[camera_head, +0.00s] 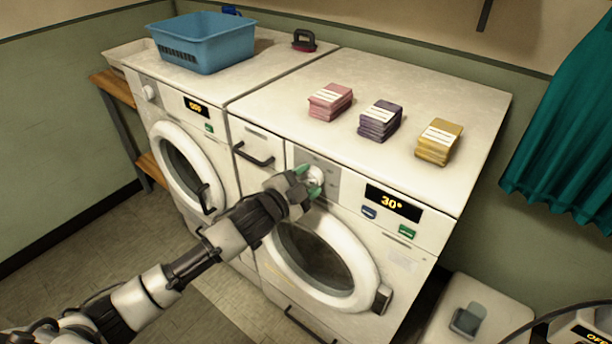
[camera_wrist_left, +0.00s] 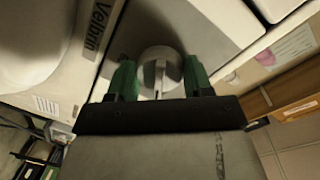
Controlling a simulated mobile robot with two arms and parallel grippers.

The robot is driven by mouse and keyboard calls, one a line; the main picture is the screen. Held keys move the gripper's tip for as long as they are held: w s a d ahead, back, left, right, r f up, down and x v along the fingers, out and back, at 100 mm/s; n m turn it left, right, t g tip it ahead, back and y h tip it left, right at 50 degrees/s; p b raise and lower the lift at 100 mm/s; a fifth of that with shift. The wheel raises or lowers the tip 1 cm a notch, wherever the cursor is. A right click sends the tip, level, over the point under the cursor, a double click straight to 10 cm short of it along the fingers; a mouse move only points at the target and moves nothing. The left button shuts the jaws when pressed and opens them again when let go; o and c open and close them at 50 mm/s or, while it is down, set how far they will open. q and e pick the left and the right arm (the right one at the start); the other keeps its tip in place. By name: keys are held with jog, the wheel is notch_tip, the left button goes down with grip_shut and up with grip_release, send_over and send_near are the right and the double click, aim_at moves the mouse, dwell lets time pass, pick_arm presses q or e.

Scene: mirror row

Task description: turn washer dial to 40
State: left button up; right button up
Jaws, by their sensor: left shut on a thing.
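The washer (camera_head: 400,258) on the right has a round door and a display (camera_head: 393,203) that reads 30°. Its round dial (camera_head: 316,176) sits on a grey panel left of the display. My left gripper (camera_head: 308,183) is shut on the dial, with green fingertips at its sides. In the left wrist view, the silver dial (camera_wrist_left: 160,66) lies between the two green fingers (camera_wrist_left: 160,80), and a dark line runs down its face. The fingers partly hide the dial in the head view. My right gripper is not in view.
A second machine (camera_head: 220,150) stands at left with its display reading OFF. A blue basket (camera_head: 204,42) and a dark red-handled item (camera_head: 304,41) sit on top. Pink (camera_head: 330,101), purple (camera_head: 380,120) and yellow (camera_head: 438,141) folded stacks lie on the right washer. A teal curtain (camera_head: 570,130) hangs at right.

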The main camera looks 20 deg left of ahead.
pick_arm(q)
jog(key=m+p, duration=0.1)
jog(key=m, duration=0.3)
jog(key=shift+r+y+p, duration=0.15)
jog(key=shift+y+p, duration=0.15)
jog(key=shift+m+p, duration=0.4)
jog(key=shift+m, duration=1)
jog(key=o, duration=0.9)
jog(key=shift+b+v, duration=0.9)
jog(key=shift+v, duration=4.5)
